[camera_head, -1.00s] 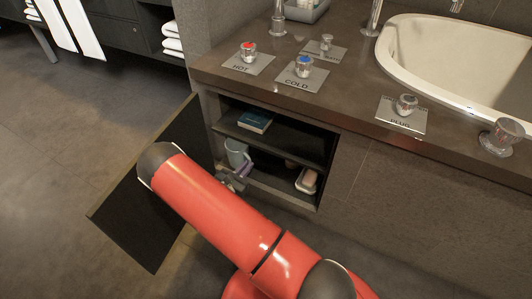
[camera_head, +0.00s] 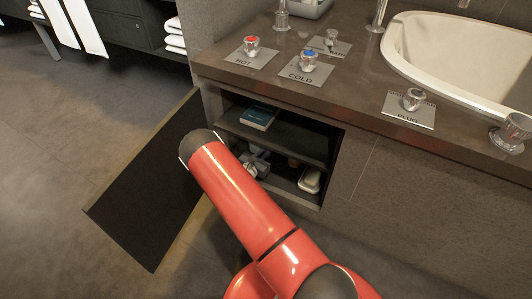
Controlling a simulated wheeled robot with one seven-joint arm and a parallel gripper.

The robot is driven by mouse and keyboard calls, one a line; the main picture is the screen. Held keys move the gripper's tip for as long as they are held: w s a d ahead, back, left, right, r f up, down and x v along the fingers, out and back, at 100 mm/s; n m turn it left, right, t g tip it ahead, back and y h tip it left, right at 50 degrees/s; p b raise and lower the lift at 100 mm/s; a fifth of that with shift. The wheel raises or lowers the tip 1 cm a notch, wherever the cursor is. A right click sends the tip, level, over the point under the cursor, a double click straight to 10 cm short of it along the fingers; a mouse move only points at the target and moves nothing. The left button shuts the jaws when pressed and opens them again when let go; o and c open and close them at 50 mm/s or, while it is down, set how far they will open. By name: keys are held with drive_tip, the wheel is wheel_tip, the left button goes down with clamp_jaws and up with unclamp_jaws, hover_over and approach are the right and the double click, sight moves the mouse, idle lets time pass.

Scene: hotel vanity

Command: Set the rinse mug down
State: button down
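My gripper (camera_head: 257,163) is inside the open cabinet under the counter, in the lower compartment. Only a grey part of it shows past the red arm, and its fingertips cannot be made out. The rinse mug cannot be clearly seen now; my arm and gripper cover the left part of the lower compartment. I cannot tell whether the gripper holds the mug.
The cabinet door (camera_head: 145,195) stands open at the left. A blue book (camera_head: 259,116) lies on the upper shelf (camera_head: 300,142). A pale soap-like item (camera_head: 310,180) is at the lower right. The counter (camera_head: 350,88) overhangs the opening, with labelled knobs and a basin (camera_head: 455,65).

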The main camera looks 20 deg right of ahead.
drive_tip(key=c, duration=1.5)
unclamp_jaws()
drive_tip(key=shift+a+r, duration=0.15)
drive_tip(key=shift+a, duration=0.05)
drive_tip(key=p+v, duration=0.1)
drive_tip(key=v, duration=1)
drive_tip(key=shift+s+a+p, duration=0.25)
drive_tip(key=shift+p, duration=0.1)
